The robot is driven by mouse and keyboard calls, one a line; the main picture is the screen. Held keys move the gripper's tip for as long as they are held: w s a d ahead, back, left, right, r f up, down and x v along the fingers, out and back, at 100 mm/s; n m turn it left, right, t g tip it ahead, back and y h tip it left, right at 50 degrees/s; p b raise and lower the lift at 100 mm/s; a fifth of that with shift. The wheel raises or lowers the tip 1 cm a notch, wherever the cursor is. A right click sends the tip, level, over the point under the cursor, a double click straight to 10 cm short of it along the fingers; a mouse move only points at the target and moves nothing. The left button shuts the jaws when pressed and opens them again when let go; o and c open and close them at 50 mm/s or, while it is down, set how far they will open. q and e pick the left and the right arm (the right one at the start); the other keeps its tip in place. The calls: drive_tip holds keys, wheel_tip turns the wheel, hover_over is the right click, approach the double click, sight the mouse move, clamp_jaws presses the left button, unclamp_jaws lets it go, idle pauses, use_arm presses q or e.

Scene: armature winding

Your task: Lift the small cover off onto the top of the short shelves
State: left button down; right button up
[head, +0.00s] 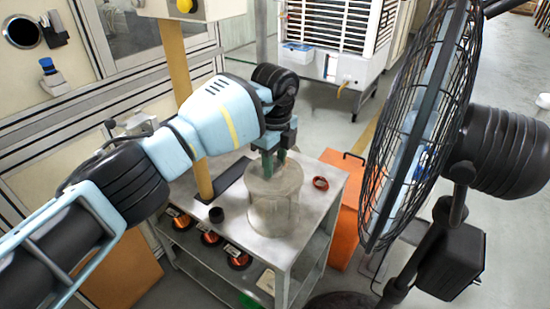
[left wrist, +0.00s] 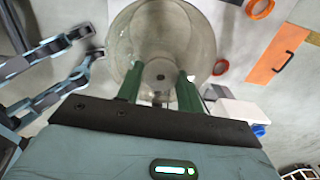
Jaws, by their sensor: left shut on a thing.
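The small cover (head: 273,205) is a clear, greyish cylinder with a domed top, over the front part of the short shelves' metal top (head: 318,185). My left gripper (head: 268,167) points down at the top of the cover, its green fingers shut on it. In the left wrist view the round cover (left wrist: 165,28) fills the space beyond the two fingers (left wrist: 160,88). Whether its lower rim touches the shelf top is hard to tell. My right gripper is not in view.
Copper coils (head: 211,238) lie on the shelf below. A yellow post (head: 188,110) rises behind. A large black fan (head: 415,120) stands close on the right, by an orange box (head: 347,225).

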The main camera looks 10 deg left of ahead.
use_arm(q)
drive_tip(key=c, duration=0.8)
unclamp_jaws()
drive_tip(key=shift+c, duration=0.2)
drive_tip(key=shift+r, duration=0.1)
wheel_tip(320, 180, up, 8)
drive_tip(key=shift+f, duration=0.15)
